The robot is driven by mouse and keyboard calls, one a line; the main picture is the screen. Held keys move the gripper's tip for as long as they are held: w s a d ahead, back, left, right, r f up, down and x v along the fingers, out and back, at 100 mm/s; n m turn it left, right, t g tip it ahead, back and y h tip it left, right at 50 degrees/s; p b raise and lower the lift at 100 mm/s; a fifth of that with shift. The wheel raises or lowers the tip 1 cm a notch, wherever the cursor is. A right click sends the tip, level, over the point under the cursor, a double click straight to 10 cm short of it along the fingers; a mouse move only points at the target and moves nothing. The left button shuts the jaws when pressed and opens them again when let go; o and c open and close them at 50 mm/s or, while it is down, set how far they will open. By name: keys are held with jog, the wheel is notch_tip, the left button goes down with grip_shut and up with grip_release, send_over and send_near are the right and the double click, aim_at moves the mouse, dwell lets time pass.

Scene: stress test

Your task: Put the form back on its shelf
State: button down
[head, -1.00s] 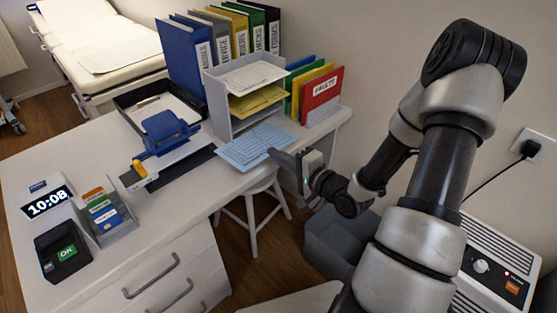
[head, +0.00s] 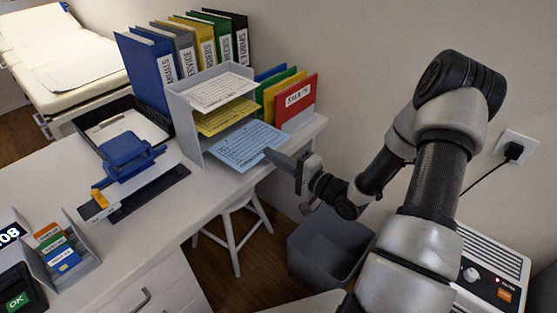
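The form is a light blue printed sheet (head: 243,147). It lies flat at the bottom level of a grey tiered paper shelf (head: 186,124), with its back part between the side walls and its front part sticking out. My gripper (head: 272,155) is at the form's front right corner, with its fingers closed on that edge. The shelf's upper levels hold a white sheet (head: 222,91) and a yellow sheet (head: 226,117). Whether the form touches the shelf floor cannot be told.
Red, yellow and blue folders (head: 296,100) stand right of the shelf, and binders (head: 150,72) behind it. A stool (head: 233,235) and a grey bin (head: 318,262) stand below the desk edge.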

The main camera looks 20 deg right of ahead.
aim_at(243, 142)
jog(key=shift+f+b+x, duration=0.25)
jog(key=shift+b+x, duration=0.15)
jog(key=shift+x, duration=0.8)
jog(key=shift+f+b+x, duration=0.2)
jog(key=shift+b+x, duration=0.15)
jog(key=shift+x, duration=0.85)
jog(key=shift+f+b+x, duration=0.2)
jog(key=shift+b+x, duration=0.25)
jog(key=shift+x, duration=2.65)
jog(key=shift+w+a, duration=0.35)
jog(key=shift+w, duration=0.2)
jog(key=c, duration=2)
grip_release()
jog(key=p+v, duration=0.2)
jog(key=v, duration=1.5)
jog(key=shift+s+d+p, duration=0.1)
jog(key=shift+s+p, duration=0.05)
jog(key=shift+p, duration=0.15)
